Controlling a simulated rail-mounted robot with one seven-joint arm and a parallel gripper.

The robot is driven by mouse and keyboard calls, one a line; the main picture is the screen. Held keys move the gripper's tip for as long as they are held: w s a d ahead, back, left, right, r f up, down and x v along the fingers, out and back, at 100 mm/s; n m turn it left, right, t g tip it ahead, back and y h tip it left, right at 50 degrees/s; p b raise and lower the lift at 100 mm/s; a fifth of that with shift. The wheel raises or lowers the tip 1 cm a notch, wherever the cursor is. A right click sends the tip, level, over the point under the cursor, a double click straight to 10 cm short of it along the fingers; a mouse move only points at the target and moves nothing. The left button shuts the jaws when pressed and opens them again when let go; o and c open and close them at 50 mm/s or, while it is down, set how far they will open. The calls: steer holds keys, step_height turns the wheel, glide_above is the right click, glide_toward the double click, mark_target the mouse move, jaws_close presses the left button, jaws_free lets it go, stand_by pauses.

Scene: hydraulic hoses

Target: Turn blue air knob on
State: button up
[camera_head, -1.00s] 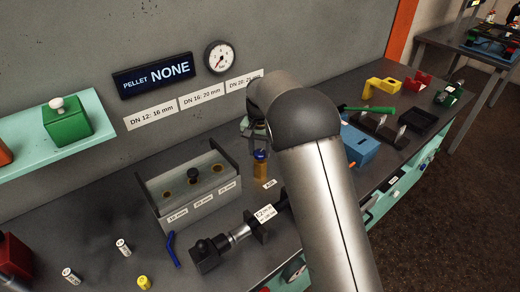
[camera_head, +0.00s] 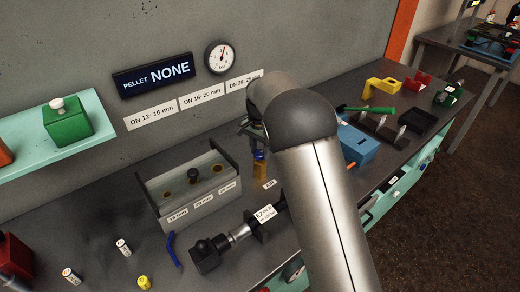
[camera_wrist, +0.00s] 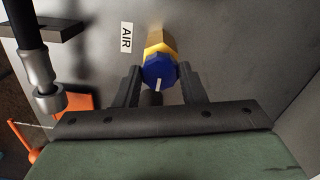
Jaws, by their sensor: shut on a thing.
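The blue air knob (camera_wrist: 158,73) sits on a brass-coloured valve body (camera_wrist: 160,42) beside the AIR label (camera_wrist: 126,37) in the wrist view. A white mark on the knob points toward the lower side of that view. My gripper (camera_wrist: 160,78) has one finger on each side of the knob and is shut on it. In the head view the knob (camera_head: 259,155) shows small on its brass post, with my gripper (camera_head: 255,130) just above it and partly hidden by my arm. The pressure gauge (camera_head: 218,57) on the wall has its needle pointing up.
A grey block with holes (camera_head: 192,185) stands left of the knob. A black and silver tool (camera_head: 235,240) lies in front. A blue block (camera_head: 358,147) and other coloured parts are to the right. The wall is close behind.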

mark_target(260, 153)
steer(key=shift+r, duration=0.1)
steer(key=o, duration=1)
step_height(260, 153, up, 17)
steer(key=b, duration=0.1)
steer(key=shift+r, duration=0.15)
